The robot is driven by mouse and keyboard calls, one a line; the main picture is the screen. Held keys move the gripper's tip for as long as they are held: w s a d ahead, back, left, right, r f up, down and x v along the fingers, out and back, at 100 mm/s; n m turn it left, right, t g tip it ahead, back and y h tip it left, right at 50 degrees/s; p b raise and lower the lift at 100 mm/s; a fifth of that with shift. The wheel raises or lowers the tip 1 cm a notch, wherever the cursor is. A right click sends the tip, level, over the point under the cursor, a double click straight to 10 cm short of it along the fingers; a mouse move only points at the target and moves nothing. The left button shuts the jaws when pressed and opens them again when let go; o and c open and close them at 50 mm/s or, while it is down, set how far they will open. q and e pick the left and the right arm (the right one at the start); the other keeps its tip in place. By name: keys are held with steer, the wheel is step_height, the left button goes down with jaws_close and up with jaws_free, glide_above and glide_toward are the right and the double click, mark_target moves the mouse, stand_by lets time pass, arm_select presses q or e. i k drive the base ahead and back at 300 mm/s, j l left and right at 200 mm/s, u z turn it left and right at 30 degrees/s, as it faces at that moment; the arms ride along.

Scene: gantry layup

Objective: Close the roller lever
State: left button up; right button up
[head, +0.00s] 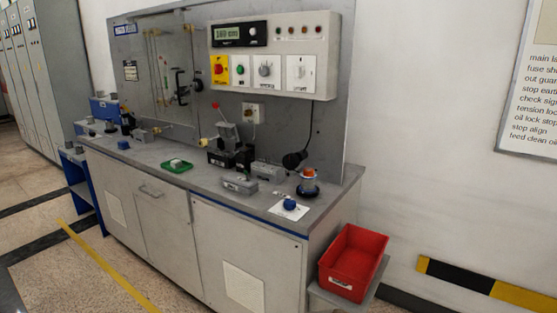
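A small grey mechanism (227,135) stands on the bench near its middle, on a dark base. A thin lever with a red knob (215,106) rises from it and leans up to the left; it looks like the roller lever. A pale yellow knob or roller end (205,141) sticks out at its left side. Whether the rollers touch is too small to tell. Neither of my grippers is in view.
The grey bench (165,147) holds a green tray (177,169), grey blocks (239,184), and an orange-topped item (308,181) at its right end. A control panel (268,57) hangs behind. A red bin (352,262) stands at the right. Floor in front is clear.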

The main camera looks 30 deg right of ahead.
mark_target(228, 131)
steer(key=z, duration=0.85)
steer(key=i+j+z, duration=0.2)
steer(key=z, duration=0.25)
steer(key=i+j+z, duration=0.15)
steer(key=j+z, duration=0.2)
steer(key=z, duration=0.15)
steer(key=i+j+z, duration=0.2)
steer(key=j, duration=0.2)
steer(key=j+z, duration=0.15)
steer(key=j, duration=0.3)
steer(key=i+j, duration=0.1)
steer(key=j, duration=0.35)
steer(key=i+j+z, duration=0.1)
steer(key=j, duration=0.35)
